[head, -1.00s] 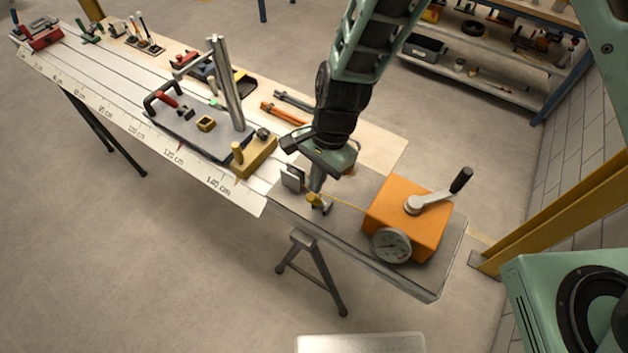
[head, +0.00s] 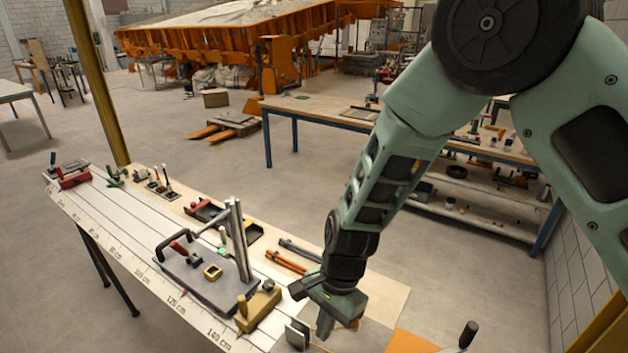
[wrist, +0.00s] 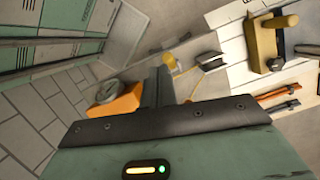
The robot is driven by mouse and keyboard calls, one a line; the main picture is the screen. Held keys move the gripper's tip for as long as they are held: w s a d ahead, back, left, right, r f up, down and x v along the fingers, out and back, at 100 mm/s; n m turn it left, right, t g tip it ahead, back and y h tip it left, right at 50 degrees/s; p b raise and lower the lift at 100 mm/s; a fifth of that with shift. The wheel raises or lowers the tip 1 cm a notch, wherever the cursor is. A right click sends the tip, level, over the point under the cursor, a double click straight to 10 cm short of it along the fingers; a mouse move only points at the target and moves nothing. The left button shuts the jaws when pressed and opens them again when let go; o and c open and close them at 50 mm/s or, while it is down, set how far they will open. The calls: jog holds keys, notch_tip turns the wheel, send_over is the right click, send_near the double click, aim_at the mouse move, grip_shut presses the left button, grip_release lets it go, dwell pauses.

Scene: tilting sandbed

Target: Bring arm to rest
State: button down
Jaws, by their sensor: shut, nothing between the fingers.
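My gripper (head: 325,326) hangs from my arm, pointing down over the near end of the measuring bench (head: 193,318), right of the brass-coloured block (head: 258,305). In the wrist view my gripper (wrist: 166,88) has its fingers together with nothing between them. Beyond the fingers a small yellow piece (wrist: 169,61) and a metal bracket (wrist: 210,61) lie apart from them. The orange winch box (wrist: 117,103) is left of the fingers. In the head view only the top of that orange box (head: 408,343) and its crank handle (head: 468,334) show.
On the bench stand a dark sled plate (head: 195,279) with a metal post (head: 240,240) and orange-handled tools (head: 286,261), close left of my gripper. A blue-legged table (head: 330,112) and shelves (head: 480,205) stand behind. Floor behind the bench is open.

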jog(key=s+d+n+t+h+b, duration=0.1)
jog(key=s+d+n+t+b, duration=0.1)
jog(key=s+d+n+b, duration=0.9)
jog(key=s+n+b, duration=0.4)
jog(key=n+b, duration=0.1)
jog(key=b, duration=0.3)
jog(key=shift+s+d+n+h, duration=0.25)
jog(key=shift+s+n+h, duration=0.05)
jog(key=shift+n+h, duration=0.1)
